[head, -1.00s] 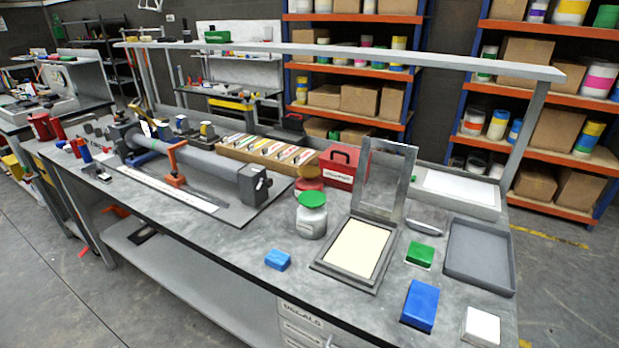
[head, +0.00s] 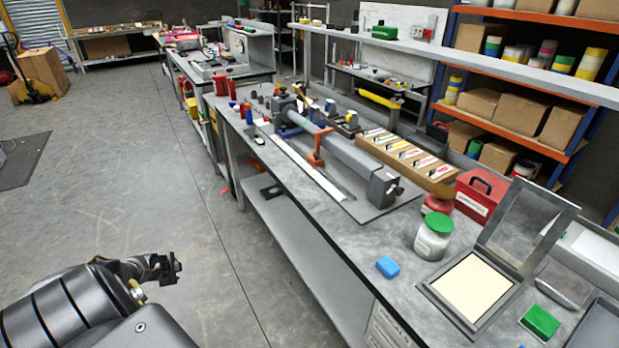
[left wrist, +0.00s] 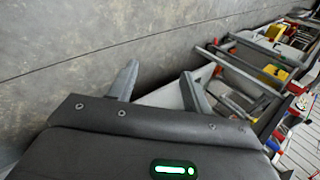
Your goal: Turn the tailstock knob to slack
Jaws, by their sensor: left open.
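The tailstock (head: 382,186) is a grey block at the near right end of a long grey tube fixture on the bench. A small dark knob (head: 396,191) sits on its end face; its setting is too small to tell. My left gripper (head: 172,268) is at the lower left in the head view, over the floor, well apart from the bench and the knob. In the left wrist view, its two fingers (left wrist: 158,75) are spread with nothing between them. The knob cannot be made out in the left wrist view. My right gripper is not in view.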

